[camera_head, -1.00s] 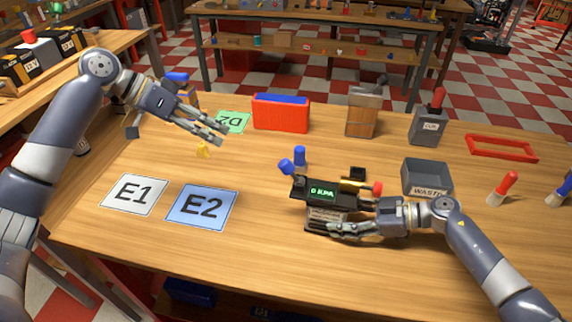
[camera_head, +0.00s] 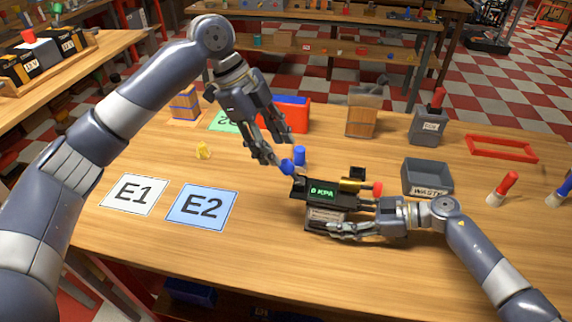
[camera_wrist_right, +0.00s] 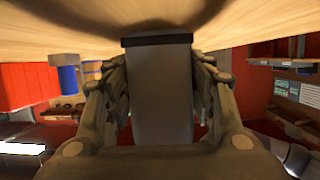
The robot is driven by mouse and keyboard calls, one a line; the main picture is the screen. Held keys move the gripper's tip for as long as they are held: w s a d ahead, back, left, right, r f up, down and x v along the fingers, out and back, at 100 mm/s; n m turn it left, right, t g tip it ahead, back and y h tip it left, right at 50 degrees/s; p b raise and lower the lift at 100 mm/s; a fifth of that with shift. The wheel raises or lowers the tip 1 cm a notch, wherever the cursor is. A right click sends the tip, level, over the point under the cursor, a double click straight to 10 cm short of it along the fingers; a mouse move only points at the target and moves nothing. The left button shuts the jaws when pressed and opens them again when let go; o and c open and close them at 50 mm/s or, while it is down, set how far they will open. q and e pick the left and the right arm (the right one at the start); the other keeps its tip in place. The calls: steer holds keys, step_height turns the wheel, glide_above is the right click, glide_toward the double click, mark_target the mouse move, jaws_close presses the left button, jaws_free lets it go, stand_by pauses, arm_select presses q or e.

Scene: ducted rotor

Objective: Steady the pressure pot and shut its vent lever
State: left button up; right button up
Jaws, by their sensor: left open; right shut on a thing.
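The pressure pot (camera_head: 325,212) is a dark box with a green display reading "0 KPA", standing on the table. A lever with a blue knob (camera_head: 287,167) sticks up at its left end; a red knob (camera_head: 377,188) is at its right end. My right gripper (camera_head: 343,217) is shut on the pot's lower body from the right; in the right wrist view a grey body (camera_wrist_right: 160,95) stands between its fingers. My left gripper (camera_head: 281,150) is open, fingers pointing down, right by the blue knob. I cannot tell if they touch.
A blue cylinder (camera_head: 299,155) stands just behind the pot. A grey waste bin (camera_head: 427,178) is at its right, a red container (camera_head: 296,117) behind. Cards E1 (camera_head: 134,193) and E2 (camera_head: 202,207) lie left. The table front is clear.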

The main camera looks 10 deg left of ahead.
mark_target(284, 161)
arm_select(q)
steer(key=x, duration=0.6)
steer(key=shift+d+f, duration=0.2)
steer(key=shift+f, duration=0.15)
jaws_close()
